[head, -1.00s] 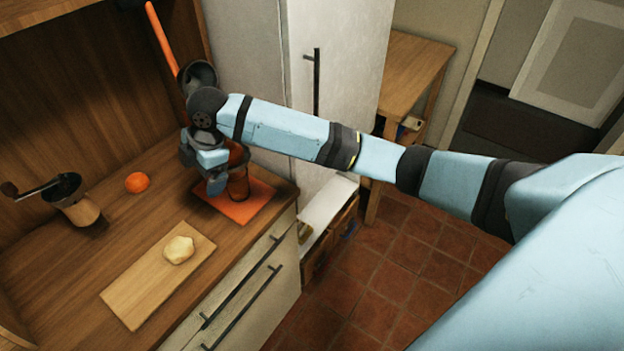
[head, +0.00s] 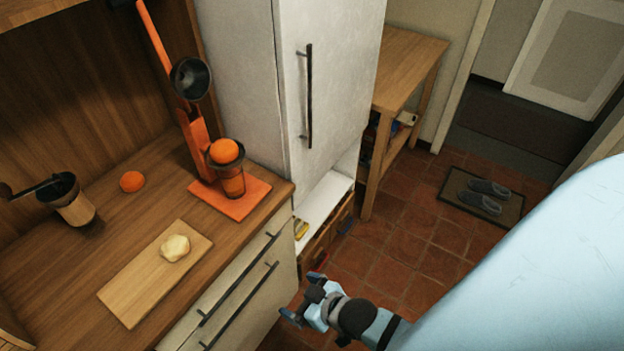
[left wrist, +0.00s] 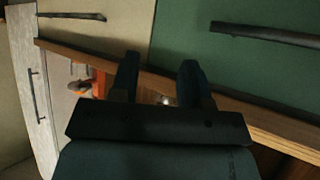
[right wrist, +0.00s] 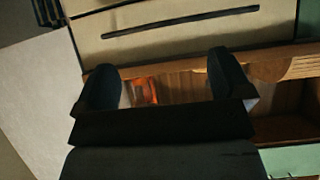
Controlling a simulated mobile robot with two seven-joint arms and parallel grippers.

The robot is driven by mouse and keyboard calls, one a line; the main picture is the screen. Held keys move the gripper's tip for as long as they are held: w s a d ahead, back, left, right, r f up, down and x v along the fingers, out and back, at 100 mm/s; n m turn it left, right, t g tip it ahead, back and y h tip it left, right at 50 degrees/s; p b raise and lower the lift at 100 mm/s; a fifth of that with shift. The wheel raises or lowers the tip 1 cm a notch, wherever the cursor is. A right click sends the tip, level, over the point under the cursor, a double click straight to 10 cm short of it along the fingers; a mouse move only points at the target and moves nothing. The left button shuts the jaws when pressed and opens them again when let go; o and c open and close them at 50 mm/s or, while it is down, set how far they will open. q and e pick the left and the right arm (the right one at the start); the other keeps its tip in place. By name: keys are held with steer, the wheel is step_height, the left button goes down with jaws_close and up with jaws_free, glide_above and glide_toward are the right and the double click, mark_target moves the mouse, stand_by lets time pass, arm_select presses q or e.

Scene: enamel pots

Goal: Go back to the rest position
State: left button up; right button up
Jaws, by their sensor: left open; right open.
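My right gripper (head: 305,300) is open and empty, low in front of the drawers in the head view. Its two dark fingers stand apart in the right wrist view (right wrist: 165,85), with nothing between them. My left gripper is outside the head view. In the left wrist view (left wrist: 160,85) its fingers are apart and hold nothing; drawer fronts and handles lie beyond them.
An orange juicer press (head: 205,150) with an orange (head: 224,151) in its cup stands on the counter (head: 60,270). Another orange (head: 132,181), a hand grinder (head: 75,205) and a board (head: 140,285) with a pale lump (head: 175,248) are there.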

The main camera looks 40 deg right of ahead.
steer(key=shift+s+d+f+m, duration=0.2)
steer(key=shift+s+d, duration=0.1)
steer(key=shift+s, duration=0.25)
steer(key=shift+s+d+f+m, duration=0.15)
steer(key=shift+s+d, duration=0.15)
steer(key=shift+s, duration=0.2)
